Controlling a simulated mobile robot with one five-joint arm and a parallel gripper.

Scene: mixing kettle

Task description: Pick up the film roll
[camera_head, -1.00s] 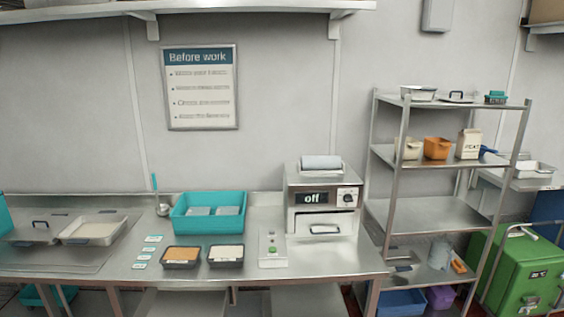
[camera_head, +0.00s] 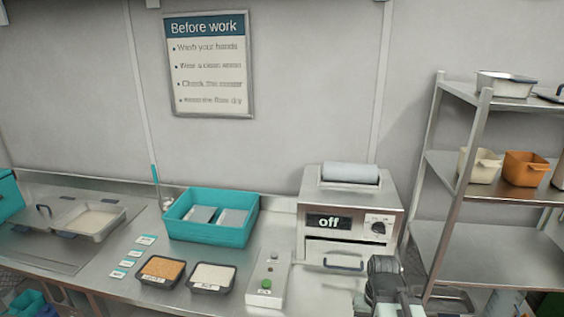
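The film roll (camera_head: 350,173) is a pale grey-blue cylinder lying on its side in a holder on top of the steel sealing machine (camera_head: 325,198), whose display reads "off". Part of my arm with my gripper (camera_head: 385,285) shows dark at the bottom right, in front of the machine and below the roll, apart from it. The fingertips are not clear, so I cannot tell whether it is open or shut.
A teal bin (camera_head: 212,235) stands left of the machine. A steel shelf rack (camera_head: 480,235) stands at right.

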